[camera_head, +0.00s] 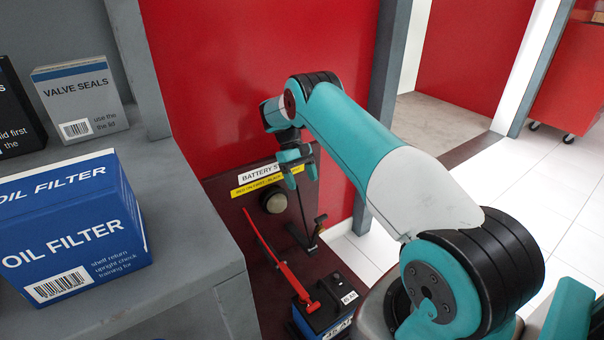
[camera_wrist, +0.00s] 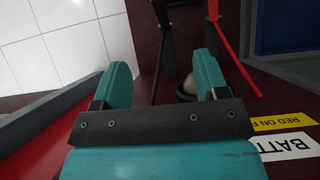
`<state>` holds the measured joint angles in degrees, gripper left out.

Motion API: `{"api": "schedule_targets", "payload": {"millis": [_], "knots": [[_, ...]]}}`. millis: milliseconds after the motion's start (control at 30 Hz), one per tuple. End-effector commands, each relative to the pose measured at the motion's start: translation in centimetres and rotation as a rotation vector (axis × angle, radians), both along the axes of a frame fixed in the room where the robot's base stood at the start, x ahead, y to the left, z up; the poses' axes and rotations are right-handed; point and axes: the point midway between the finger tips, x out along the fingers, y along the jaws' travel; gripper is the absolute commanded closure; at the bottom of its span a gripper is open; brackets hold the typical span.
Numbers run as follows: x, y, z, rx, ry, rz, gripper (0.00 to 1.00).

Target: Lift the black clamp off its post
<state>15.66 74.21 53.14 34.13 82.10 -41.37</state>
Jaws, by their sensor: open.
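The black clamp (camera_head: 313,240) shows in the head view, low in front of the dark panel and behind the battery (camera_head: 338,306). A thin black cable (camera_head: 302,212) runs up from it. I cannot tell how it sits on its post. My gripper (camera_head: 299,172) is open and empty above the clamp, near the panel's signs. In the wrist view my gripper (camera_wrist: 162,82) has its fingers wide apart. Dark strips (camera_wrist: 163,45) show beyond the fingers; which part is the clamp is unclear.
A red clamp (camera_head: 306,297) with a long red handle or lead lies on the battery. A round knob (camera_head: 274,202) sits on the panel below the yellow label (camera_head: 262,183). A grey shelf (camera_head: 195,230) with boxes, including an oil filter box (camera_head: 75,235), stands left. Open floor lies right.

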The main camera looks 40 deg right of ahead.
Motion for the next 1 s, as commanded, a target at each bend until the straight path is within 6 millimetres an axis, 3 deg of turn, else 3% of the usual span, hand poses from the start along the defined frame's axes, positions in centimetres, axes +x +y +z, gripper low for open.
{"api": "schedule_targets", "payload": {"millis": [267, 467, 567, 700, 867, 1000], "knots": [[0.1, 0.0, 0.1, 0.001, -0.001, -0.001, 0.33], [-1.0, -1.5, -0.5, -0.050, -0.009, -0.022, 0.79], [-3.0, -3.9, -1.5, -0.142, -0.046, -0.066, 1.00], [-7.4, -6.6, -3.6, -0.274, -0.185, -0.214, 1.00], [-11.8, -6.0, -4.8, -0.318, -0.379, -0.479, 1.00], [-14.9, -3.9, -4.2, -0.303, -0.515, -0.761, 1.00]]}}
